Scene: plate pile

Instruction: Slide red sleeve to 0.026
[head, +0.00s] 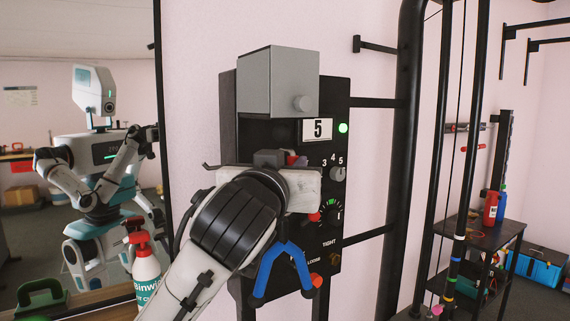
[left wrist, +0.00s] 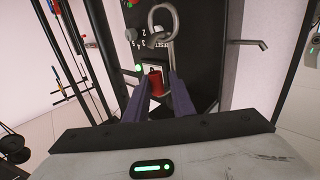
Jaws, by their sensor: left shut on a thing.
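My left gripper (head: 276,158) is in front of the middle of a black panel (head: 328,245), and its arm covers much of the panel. In the left wrist view its two dark purple fingers (left wrist: 156,92) lie on either side of the red sleeve (left wrist: 156,82), a short red cylinder, and are shut on it. A small bit of red shows beside the gripper in the head view. My right gripper is not in view.
A grey box (head: 292,82) with a round knob sits on the panel's top. A grey dial (head: 337,174), a black dial and a blue forked handle (head: 284,262) lie close to my arm. A black upright frame (head: 402,160) stands right of the panel. A metal loop (left wrist: 163,22) shows beyond the fingers.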

